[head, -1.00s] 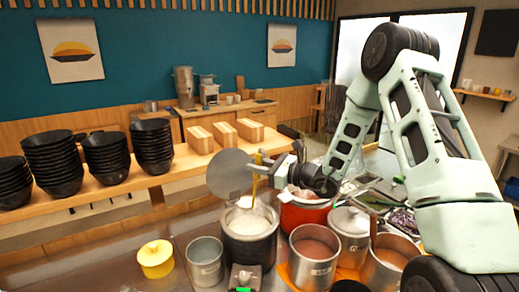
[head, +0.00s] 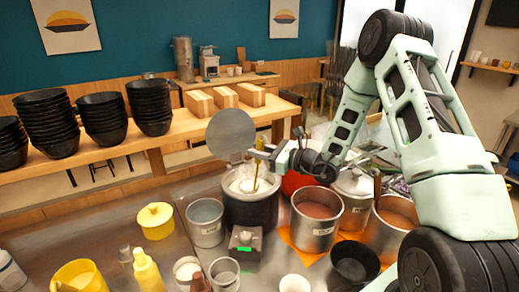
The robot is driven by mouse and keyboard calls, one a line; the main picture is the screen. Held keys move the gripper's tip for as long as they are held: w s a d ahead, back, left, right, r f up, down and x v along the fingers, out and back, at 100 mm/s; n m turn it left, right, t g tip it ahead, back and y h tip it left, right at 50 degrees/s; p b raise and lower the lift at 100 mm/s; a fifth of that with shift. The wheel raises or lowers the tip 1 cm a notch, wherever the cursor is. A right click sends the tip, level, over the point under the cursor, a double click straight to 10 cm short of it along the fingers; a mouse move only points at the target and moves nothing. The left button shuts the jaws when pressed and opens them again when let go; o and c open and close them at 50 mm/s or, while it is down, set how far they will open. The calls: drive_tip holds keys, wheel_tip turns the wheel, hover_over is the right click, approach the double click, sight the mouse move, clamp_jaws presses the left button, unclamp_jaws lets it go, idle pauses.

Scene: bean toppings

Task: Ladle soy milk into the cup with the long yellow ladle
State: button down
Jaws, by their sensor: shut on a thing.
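The long yellow ladle (head: 256,178) stands nearly upright, its lower end inside the dark soy milk pot (head: 249,211), where pale liquid (head: 240,185) shows. My gripper (head: 262,155) is shut on the ladle's upper handle, just above and right of the pot; the fingertips are small and partly hidden. The ladle's bowl is hidden in the pot. A white cup (head: 295,284) stands at the front edge, and small metal cups (head: 224,273) stand left of it. I cannot tell which cup is the task's.
A round grey lid (head: 231,134) stands up behind the pot. Metal pots (head: 316,219) crowd the right side, near my arm. Bottles and a yellow jug (head: 78,276) are at front left.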

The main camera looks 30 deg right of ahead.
drive_tip(key=shift+f+b, duration=2.1)
drive_tip(key=shift+f, duration=0.75)
drive_tip(key=shift+r, duration=0.1)
drive_tip(key=shift+s+r, duration=0.2)
drive_tip(key=shift+r, duration=0.25)
drive_tip(key=shift+r+p, duration=4.7)
drive_tip(key=shift+r, duration=2.4)
